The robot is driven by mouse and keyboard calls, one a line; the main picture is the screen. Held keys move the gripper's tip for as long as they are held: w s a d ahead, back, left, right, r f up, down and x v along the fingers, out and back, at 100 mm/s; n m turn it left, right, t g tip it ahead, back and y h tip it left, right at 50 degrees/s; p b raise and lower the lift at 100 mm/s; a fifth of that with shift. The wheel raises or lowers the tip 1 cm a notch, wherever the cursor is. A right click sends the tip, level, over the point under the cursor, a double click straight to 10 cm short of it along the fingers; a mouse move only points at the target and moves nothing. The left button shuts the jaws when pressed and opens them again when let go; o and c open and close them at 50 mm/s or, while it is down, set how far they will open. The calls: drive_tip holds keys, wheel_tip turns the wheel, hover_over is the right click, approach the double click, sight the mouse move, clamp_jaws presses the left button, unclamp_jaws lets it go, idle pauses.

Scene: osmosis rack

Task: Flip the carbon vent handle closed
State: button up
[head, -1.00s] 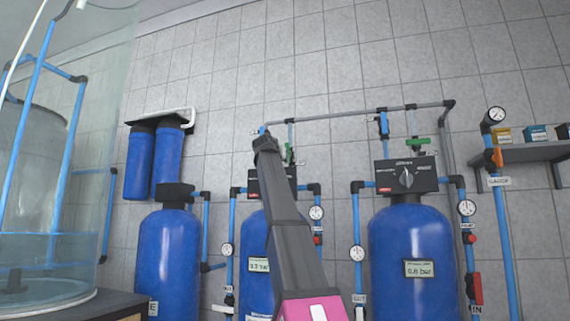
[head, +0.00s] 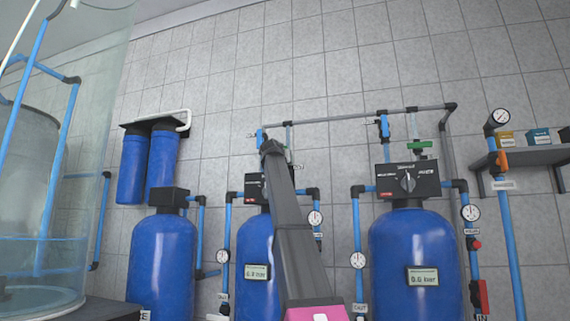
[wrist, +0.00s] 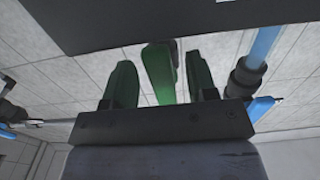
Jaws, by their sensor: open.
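My gripper (wrist: 160,88) is open in the wrist view, with one dark green finger on each side. A brighter green handle (wrist: 160,72) shows between the fingers, apparently with small gaps on both sides; I cannot tell whether they touch. In the head view my gripper (head: 269,148) is at the top of the middle blue tank (head: 256,262) and hides most of that tank's valve head and the green handle there. I cannot read a label marking it as the carbon vent.
A blue pipe with a black fitting (wrist: 250,70) is close right of the fingers. A grey pipe (head: 350,117) runs above. The right tank (head: 415,255) has its own green handle (head: 418,144). A twin blue filter (head: 148,165) hangs left.

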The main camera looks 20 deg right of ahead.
drive_tip(key=shift+w+d, duration=0.4)
drive_tip(key=shift+w, duration=0.2)
drive_tip(key=shift+c, duration=0.3)
drive_tip(key=c, duration=0.9)
drive_tip(key=shift+o, duration=0.2)
